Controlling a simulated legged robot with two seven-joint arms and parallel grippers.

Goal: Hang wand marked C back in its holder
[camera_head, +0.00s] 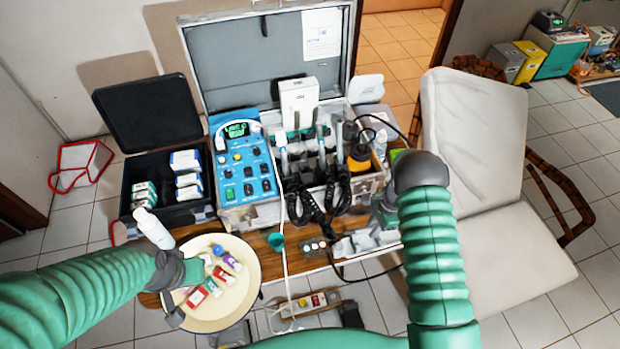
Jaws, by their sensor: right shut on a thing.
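The wand holder is a row of slots at the front of the open dental case (357,192), with several wands (283,150) and coiled black hoses (318,205). I cannot read any letter marks on them. My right gripper (384,212) is low at the case's right front corner, beside the holder. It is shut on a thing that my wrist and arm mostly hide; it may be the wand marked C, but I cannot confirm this. My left gripper (182,292) appears open and empty over the left edge of the round cream tray (240,318).
A blue control panel (248,172) is left of the holder. A black case (150,112) with small boxes and a white bottle (153,228) stand further left. Small coloured vials (226,258) lie on the tray. A white padded chair (478,140) stands close on the right.

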